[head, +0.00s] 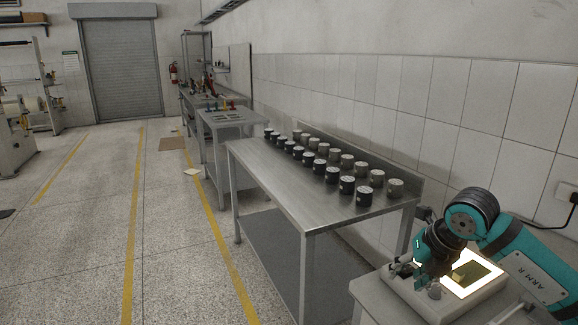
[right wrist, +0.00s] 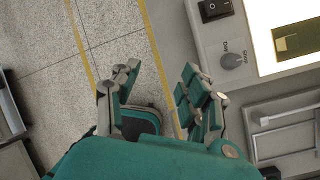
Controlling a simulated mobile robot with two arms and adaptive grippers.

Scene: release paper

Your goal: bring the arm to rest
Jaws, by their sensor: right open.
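My right arm comes in at the lower right in the head view. Its gripper (head: 416,276) is by the front left edge of a lit light box (head: 497,300). In the right wrist view my right gripper (right wrist: 161,72) has its two fingers apart, with only floor visible between them. A dark yellowish square piece (head: 469,272) lies on the glowing panel; part of it also shows in the right wrist view (right wrist: 299,38). I cannot tell whether it is paper. My left gripper is not in view.
The light box has a knob (right wrist: 233,57) and black switch (right wrist: 215,9). It stands on a grey table (head: 372,290). A steel table (head: 264,167) beyond holds several dark and grey cylinders. A tiled wall (head: 468,105) is close behind. Open floor (head: 175,250) lies left.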

